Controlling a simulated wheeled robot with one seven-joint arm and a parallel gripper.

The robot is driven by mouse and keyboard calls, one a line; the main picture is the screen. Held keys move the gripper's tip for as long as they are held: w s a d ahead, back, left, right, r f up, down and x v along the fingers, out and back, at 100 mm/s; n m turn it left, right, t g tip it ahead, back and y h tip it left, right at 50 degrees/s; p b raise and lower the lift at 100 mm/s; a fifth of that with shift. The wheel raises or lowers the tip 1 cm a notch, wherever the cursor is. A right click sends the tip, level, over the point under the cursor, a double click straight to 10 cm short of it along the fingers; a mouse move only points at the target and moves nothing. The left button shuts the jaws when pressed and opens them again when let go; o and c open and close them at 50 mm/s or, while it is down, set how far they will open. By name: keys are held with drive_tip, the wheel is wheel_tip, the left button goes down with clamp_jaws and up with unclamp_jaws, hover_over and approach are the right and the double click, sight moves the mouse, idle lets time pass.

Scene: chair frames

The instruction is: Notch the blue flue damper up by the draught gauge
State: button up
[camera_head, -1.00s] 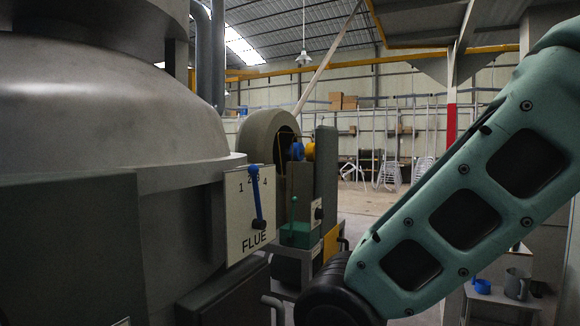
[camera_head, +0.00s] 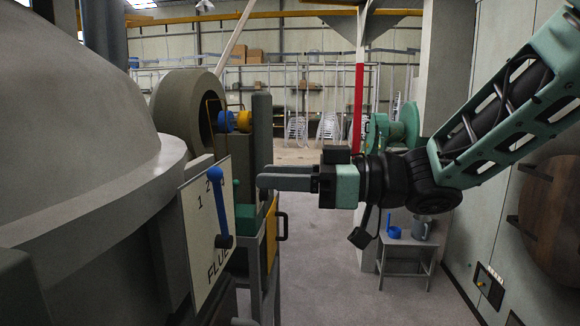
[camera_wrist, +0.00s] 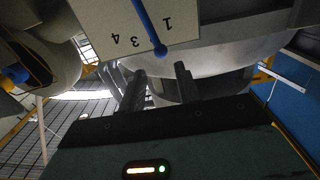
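The blue flue damper (camera_head: 219,208) is a lever with a round knob on a pale plate (camera_head: 205,240) marked FLUE. Its knob points up by the 2 in the head view. In the wrist view the plate is upside down, with 1, 3 and 4 showing; the blue lever (camera_wrist: 148,27) covers the place of the 2. My gripper (camera_head: 258,181) is to the right of the lever, its fingers pointing left. In the wrist view my gripper (camera_wrist: 160,72) is open and empty, with the knob just beyond the gap between its fingertips, apart from them. I cannot make out the draught gauge.
A big grey rounded vessel (camera_head: 80,130) fills the left. Behind the plate stands a machine with a round housing (camera_head: 182,105) and blue and yellow knobs. A small table (camera_head: 405,247) with a blue cup and grey jug stands right. The floor (camera_head: 325,240) between is clear.

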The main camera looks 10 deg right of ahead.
sight(220, 204)
drive_tip(key=b+x, duration=0.1)
drive_tip(key=x, duration=0.6)
drive_tip(key=shift+b, duration=0.4)
drive_tip(key=shift+w+a+f, duration=0.1)
drive_tip(key=shift+a, duration=0.35)
drive_tip(key=shift+c, duration=0.6)
drive_tip(key=c, duration=0.4)
drive_tip(key=shift+w+d, duration=0.1)
drive_tip(key=shift+w+d+r+p, duration=0.1)
drive_tip(key=shift+w+d+p, duration=0.15)
drive_tip(key=shift+w, duration=0.25)
drive_tip(key=shift+w+d+r+p, duration=0.15)
drive_tip(key=shift+w+p, duration=0.15)
drive_tip(key=shift+w, duration=0.2)
drive_tip(key=shift+w+d+f+p, duration=0.1)
drive_tip(key=shift+w+d+p, duration=0.15)
drive_tip(key=shift+w, duration=0.5)
